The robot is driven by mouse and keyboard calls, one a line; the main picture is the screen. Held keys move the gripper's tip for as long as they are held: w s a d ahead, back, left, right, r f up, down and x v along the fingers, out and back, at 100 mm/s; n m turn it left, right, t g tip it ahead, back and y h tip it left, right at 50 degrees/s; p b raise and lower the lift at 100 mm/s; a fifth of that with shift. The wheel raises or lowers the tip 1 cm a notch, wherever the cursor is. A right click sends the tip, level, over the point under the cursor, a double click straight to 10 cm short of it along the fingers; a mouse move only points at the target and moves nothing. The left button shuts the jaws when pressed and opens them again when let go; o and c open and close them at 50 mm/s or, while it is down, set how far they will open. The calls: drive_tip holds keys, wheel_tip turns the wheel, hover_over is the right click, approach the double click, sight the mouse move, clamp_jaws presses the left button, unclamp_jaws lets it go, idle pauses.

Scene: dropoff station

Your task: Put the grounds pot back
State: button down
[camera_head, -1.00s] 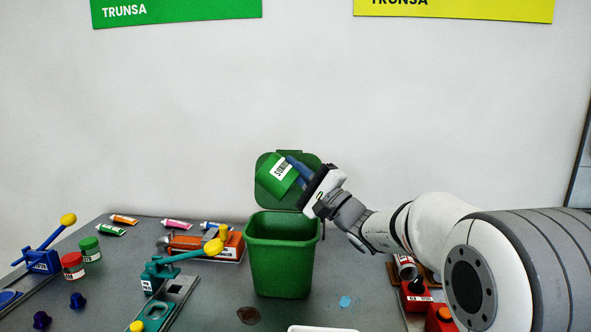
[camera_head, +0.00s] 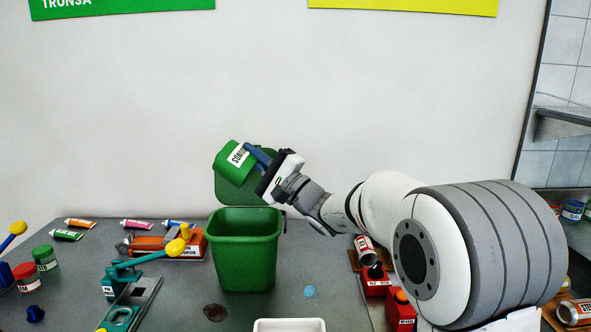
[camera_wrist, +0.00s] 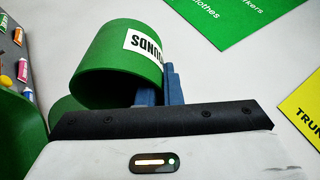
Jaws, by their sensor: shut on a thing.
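The grounds pot (camera_head: 231,158) is green with a white label. It hangs tilted in the air above the open green bin (camera_head: 245,252), in front of its raised lid (camera_head: 235,190). My gripper (camera_head: 258,158) is shut on the pot, with its blue fingers at the pot's labelled side. In the wrist view, the pot (camera_wrist: 115,65) lies tipped beyond the fingers (camera_wrist: 160,85), its label partly readable as "GROUNDS" upside down. The inside of the pot and where the fingers touch it are hidden.
A white tray (camera_head: 290,325) is at the front edge. Red boxes (camera_head: 376,283) and a can (camera_head: 364,248) stand right of the bin. An orange tool (camera_head: 160,245) and a teal lever device (camera_head: 135,280) are left. A brown stain (camera_head: 215,312) lies before the bin.

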wheel_tip(320, 180, up, 11)
drive_tip(key=p, duration=0.9)
